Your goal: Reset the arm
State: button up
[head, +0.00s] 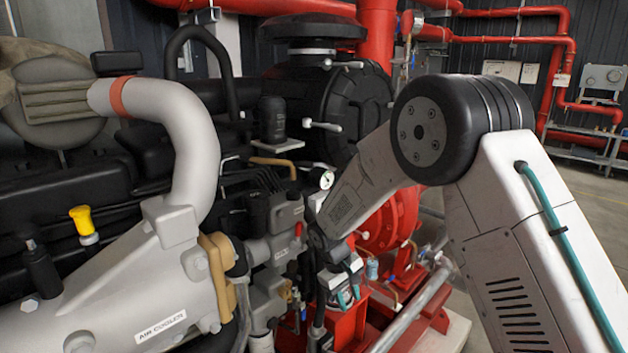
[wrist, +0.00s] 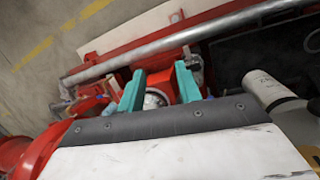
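My arm reaches from the right of the head view toward the engine, bent at its black joint. My gripper (head: 349,292) points down in front of the pump's pipework, partly hidden among the fittings. In the wrist view my gripper (wrist: 160,85) shows two teal fingers standing apart. A pale round part (wrist: 154,99) shows between and beyond them. I cannot tell whether the fingers touch it, but they are not closed on anything that I can see.
The grey air cooler pipe (head: 195,130) and black engine (head: 65,190) fill the left. A pressure gauge (head: 326,180) is close to my arm. Red pump parts (head: 388,225) and a grey pipe (head: 410,315) lie behind and below it. Open floor (head: 600,200) shows at right.

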jog(key=s+d+r+m+y, duration=0.1)
jog(key=s+d+r, duration=0.35)
jog(key=r, duration=0.35)
jog(key=s+d+r+m, duration=0.2)
jog(key=s+d+r, duration=0.25)
jog(key=r, duration=0.25)
jog(key=s+d+r+m+y, duration=0.1)
jog(key=s+d+r, duration=0.2)
jog(key=s+r, duration=0.35)
jog(key=s+d+r+m, duration=0.1)
jog(key=s+d+r, duration=0.1)
jog(key=s, duration=0.9)
jog(key=s+d+r+m+t+y, duration=0.1)
jog(key=s+d+r+m, duration=0.1)
jog(key=s, duration=0.9)
jog(key=shift+d+r+t, duration=0.3)
jog(key=shift+d+r, duration=0.5)
